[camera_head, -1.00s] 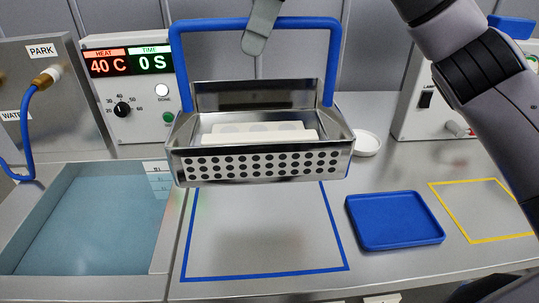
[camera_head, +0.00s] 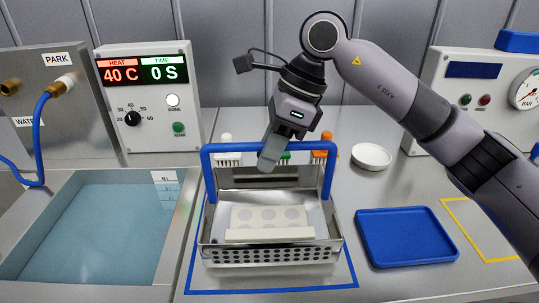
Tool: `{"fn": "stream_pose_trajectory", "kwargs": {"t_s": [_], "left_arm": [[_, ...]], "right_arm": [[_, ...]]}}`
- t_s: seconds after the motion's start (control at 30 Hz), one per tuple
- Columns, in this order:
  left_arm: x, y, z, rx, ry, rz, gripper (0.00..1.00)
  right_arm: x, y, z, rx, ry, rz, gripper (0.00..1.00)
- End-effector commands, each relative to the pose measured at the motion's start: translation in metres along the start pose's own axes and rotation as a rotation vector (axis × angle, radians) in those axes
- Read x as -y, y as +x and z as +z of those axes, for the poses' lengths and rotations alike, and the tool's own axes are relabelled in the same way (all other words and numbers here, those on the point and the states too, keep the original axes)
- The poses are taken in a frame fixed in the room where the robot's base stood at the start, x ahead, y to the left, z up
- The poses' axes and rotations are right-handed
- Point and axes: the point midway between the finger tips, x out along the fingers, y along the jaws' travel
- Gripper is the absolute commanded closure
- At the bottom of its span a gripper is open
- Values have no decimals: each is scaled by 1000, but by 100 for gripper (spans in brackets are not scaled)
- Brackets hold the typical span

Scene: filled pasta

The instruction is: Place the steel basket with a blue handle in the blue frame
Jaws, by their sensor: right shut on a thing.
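The steel basket (camera_head: 270,256) with a blue handle (camera_head: 330,172) is over the blue frame (camera_head: 285,289) marked on the counter. It looks upright and within or very near the outline; I cannot tell whether its bottom touches the counter. A pale piece with round marks (camera_head: 268,217) lies inside it. My right gripper (camera_head: 268,164) is shut on the top bar of the blue handle. The basket hides the middle of the frame; its front edge and parts of its sides show. My left gripper is not in view.
A water bath (camera_head: 95,235) lies left, with a heat and time panel (camera_head: 150,100) behind. A blue tray (camera_head: 405,236) and a yellow frame (camera_head: 487,252) lie right. A white dish (camera_head: 371,157) and white, green and orange-topped items stand behind the basket.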

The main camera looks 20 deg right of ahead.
Motion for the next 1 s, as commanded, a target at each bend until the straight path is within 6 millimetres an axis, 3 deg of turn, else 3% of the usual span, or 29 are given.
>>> {"fn": "stream_pose_trajectory", "kwargs": {"t_s": [0.47,0.5,0.57,0.87,1.0], "left_arm": [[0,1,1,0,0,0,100],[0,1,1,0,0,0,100],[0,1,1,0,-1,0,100],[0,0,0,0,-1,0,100],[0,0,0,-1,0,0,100]], "right_arm": [[1,11,-4,6,-2,-3,100],[1,12,-5,1,-1,-1,69],[1,12,-5,1,-1,-1,53],[1,11,-4,1,-1,-1,53],[2,-1,-4,3,0,-4,53]]}}
